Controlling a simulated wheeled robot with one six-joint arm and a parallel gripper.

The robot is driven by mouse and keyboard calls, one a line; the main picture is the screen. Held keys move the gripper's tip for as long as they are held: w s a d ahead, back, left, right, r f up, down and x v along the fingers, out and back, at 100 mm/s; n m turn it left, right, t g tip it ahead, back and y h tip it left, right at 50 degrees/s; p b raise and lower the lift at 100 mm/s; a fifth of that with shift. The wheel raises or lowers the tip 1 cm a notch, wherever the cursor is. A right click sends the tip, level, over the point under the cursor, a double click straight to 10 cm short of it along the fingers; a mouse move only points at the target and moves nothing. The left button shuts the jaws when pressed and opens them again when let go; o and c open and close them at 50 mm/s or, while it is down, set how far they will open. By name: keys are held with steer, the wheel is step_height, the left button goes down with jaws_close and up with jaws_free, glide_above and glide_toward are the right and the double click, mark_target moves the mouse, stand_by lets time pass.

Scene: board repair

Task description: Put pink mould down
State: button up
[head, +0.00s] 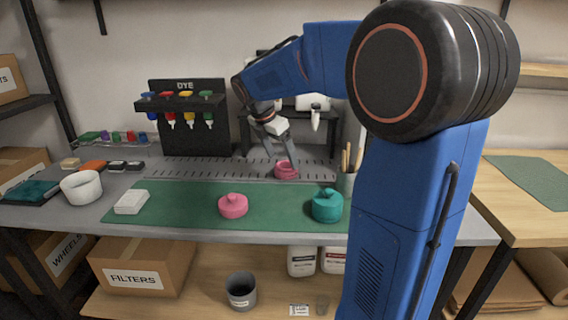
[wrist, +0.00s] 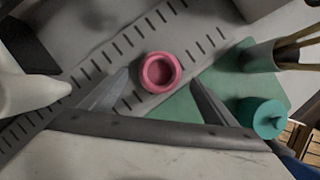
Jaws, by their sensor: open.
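The pink mould (head: 286,171) is a round, open-topped cup standing upright on the slotted grey strip behind the green mat. In the wrist view the mould (wrist: 160,72) shows from above, its hollow facing the camera. My gripper (head: 281,154) is open above and around it. In the wrist view a finger of my gripper (wrist: 160,84) lies on each side, with visible gaps to the mould. A second pink piece (head: 233,206), low with a knob on top, sits on the mat.
A teal knobbed pot (head: 327,206) stands at the right of the green mat (head: 180,213); a white block (head: 131,202) lies at its left. A holder with sticks (wrist: 262,56) stands right of the mould. The dye rack (head: 187,120) stands behind, left.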

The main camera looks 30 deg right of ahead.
steer(key=v, duration=0.7)
steer(key=shift+r, duration=0.15)
steer(key=shift+a, duration=0.2)
